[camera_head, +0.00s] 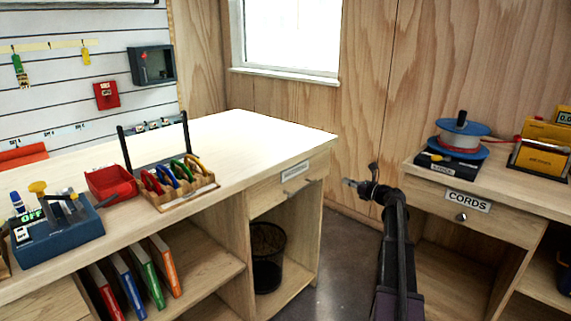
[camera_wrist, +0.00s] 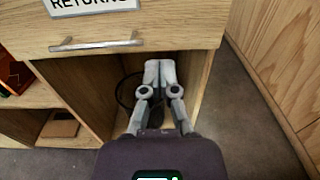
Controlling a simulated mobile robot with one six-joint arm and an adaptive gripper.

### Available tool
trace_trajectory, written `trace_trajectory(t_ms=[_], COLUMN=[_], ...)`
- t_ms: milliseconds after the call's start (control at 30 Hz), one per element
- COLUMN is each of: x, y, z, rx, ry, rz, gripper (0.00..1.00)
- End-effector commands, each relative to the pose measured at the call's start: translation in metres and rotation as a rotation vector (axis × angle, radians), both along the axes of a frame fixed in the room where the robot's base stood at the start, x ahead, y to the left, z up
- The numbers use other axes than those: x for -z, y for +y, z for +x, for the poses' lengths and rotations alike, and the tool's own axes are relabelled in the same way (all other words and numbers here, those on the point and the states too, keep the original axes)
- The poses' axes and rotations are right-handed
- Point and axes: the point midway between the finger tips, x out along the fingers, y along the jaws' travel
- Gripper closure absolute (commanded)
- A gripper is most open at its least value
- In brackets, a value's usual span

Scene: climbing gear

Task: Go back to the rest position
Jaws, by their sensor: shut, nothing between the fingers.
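My gripper (camera_head: 352,183) is at the end of my raised arm, in the gap between the left bench and the right desk in the head view. In the wrist view my gripper (camera_wrist: 158,68) has its two fingers together, with nothing between them. It points toward the open cubby below a drawer labelled RETURNS (camera_wrist: 120,25). The fingertips overlap the cubby in the picture, and I cannot tell the exact distance. No other object belongs to the task.
The left bench (camera_head: 240,135) carries a blue device (camera_head: 60,228), a red bin (camera_head: 110,183) and a wooden rack (camera_head: 185,195) of coloured carabiners. A mesh basket (camera_head: 267,255) stands in its cubby. The right desk (camera_head: 500,190) bears a cord spool (camera_head: 460,138). Floor (camera_head: 345,250) shows between them.

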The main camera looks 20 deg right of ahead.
Motion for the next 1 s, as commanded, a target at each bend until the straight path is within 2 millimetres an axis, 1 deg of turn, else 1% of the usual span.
trace_trajectory(t_ms=[100,200,267,367,467,567,600,667,700,767,800,867,900,1000], x=[0.0,0.002,0.004,0.011,0.023,0.039,0.046,0.057,0.065,0.076,0.084,0.094,0.101,0.118], y=[0.0,0.006,0.014,0.037,0.071,0.114,0.133,0.161,0.179,0.205,0.221,0.244,0.259,0.293], z=[0.0,0.0,0.0,0.0,-0.002,-0.007,-0.01,-0.017,-0.021,-0.03,-0.036,-0.046,-0.054,-0.074], rx=[0.0,-0.008,-0.02,-0.054,-0.108,-0.188,-0.227,-0.29,-0.333,-0.403,-0.45,-0.524,-0.573,-0.705], ry=[0.0,0.002,0.005,0.013,0.021,0.027,0.028,0.027,0.024,0.018,0.012,0.0,-0.01,-0.037], rz=[0.0,-0.017,-0.039,-0.107,-0.218,-0.366,-0.433,-0.536,-0.605,-0.707,-0.774,-0.871,-0.936,-1.09], gripper=[1.0,1.0,1.0,1.0,1.0,1.0,1.0,1.0,1.0,1.0,1.0,1.0,1.0,1.0])
